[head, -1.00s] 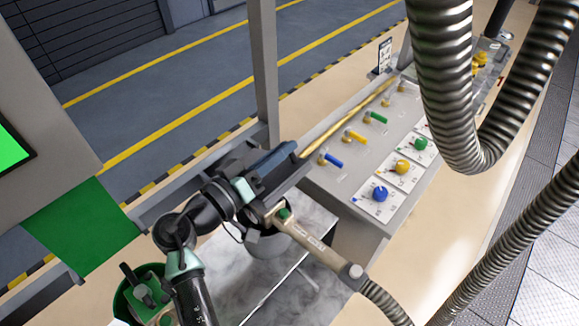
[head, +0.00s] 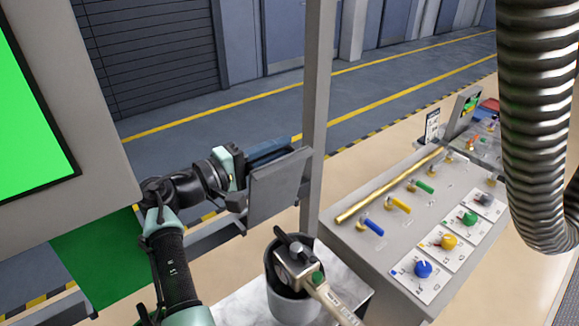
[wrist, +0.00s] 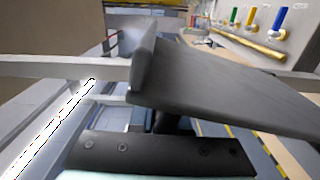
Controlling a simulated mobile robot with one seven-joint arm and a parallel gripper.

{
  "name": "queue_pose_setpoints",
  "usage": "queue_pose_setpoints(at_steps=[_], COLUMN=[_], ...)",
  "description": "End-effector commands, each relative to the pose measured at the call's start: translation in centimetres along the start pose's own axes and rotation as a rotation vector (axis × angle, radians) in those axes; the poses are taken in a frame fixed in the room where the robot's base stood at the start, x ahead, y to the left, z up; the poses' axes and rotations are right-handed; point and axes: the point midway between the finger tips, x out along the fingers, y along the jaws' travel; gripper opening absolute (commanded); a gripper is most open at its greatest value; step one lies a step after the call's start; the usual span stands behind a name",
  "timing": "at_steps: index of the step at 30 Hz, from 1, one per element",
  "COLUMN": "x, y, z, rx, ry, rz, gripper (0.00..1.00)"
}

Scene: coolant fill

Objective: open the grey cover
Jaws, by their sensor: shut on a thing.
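The grey cover (head: 280,190) is a flat dark grey panel beside the grey post, left of the middle in the head view. It stands steeply tilted, its broad face toward the camera. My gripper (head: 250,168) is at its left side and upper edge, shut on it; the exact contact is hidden. In the wrist view the grey cover (wrist: 220,88) fills the middle as a broad slanting plate. A dark mount with screws lies below it.
The grey post (head: 318,110) rises close right of the cover. A grey bucket (head: 290,295) with a hose nozzle (head: 297,262) in it stands below. A panel with coloured knobs (head: 423,268) is at right; a ribbed hose (head: 535,110) hangs in front. A green screen (head: 30,120) is at left.

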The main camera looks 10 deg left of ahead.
Motion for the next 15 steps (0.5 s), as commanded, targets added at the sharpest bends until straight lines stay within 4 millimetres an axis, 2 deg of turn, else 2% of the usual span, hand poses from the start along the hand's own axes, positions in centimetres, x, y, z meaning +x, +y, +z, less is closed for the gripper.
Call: queue_pose_setpoints(at_steps=[6, 15], x=[0.0, 0.0], y=[-0.2, -0.2], z=[-1.6, -2.2], rx=[-0.091, -0.134], ry=[0.001, 0.001], rz=[0.002, 0.001], gripper=[0.00, 0.00])
